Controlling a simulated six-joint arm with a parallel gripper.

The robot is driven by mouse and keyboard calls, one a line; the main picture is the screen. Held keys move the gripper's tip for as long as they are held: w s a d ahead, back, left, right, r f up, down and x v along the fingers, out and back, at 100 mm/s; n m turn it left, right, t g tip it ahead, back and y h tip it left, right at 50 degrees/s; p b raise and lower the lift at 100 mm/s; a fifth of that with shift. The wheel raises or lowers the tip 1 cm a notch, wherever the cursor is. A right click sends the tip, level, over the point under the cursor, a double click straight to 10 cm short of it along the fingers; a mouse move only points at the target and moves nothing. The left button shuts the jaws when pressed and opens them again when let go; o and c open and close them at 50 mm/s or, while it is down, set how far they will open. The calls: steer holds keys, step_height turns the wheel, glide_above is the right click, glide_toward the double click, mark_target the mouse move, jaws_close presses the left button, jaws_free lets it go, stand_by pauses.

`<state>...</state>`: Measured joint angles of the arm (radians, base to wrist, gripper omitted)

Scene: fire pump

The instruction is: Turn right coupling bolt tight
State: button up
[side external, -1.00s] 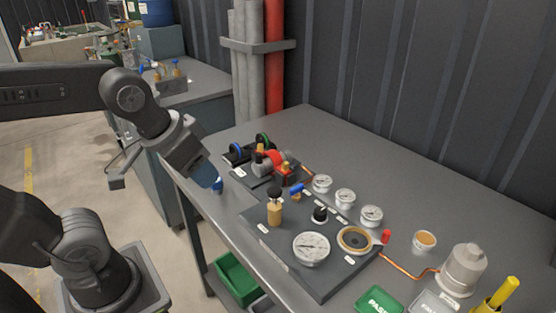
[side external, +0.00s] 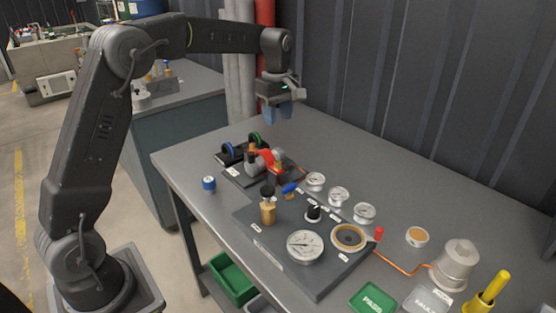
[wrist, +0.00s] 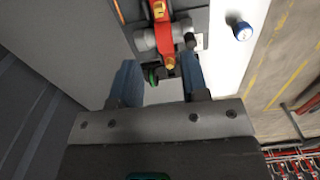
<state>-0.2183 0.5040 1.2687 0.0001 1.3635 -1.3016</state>
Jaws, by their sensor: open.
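The pump unit (side external: 258,163) sits on its plate on the bench, with a red coupling piece (side external: 270,158) across its middle. The red piece also shows in the wrist view (wrist: 163,22). A brass bolt (wrist: 170,62) stands at its near end in the wrist view. I cannot tell from its look whether it is tight. My gripper (side external: 278,115) hangs above the back of the bench, beyond the pump unit, with blue fingers pointing down. A green-rimmed wheel (wrist: 152,75) shows between the fingers.
A small blue-topped cylinder (side external: 208,184) stands alone near the bench's left edge. In front is a panel with a large gauge (side external: 305,246), brass valve (side external: 268,210) and knobs. Small gauges (side external: 338,196) line its back. Grey and red pipes stand behind. The right rear bench is clear.

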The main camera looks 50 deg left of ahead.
mark_target(278, 161)
steer(key=f, duration=1.4)
steer(key=shift+w+a+f, duration=0.1)
steer(key=shift+w, duration=0.1)
steer(key=shift+c, duration=0.2)
jaws_close()
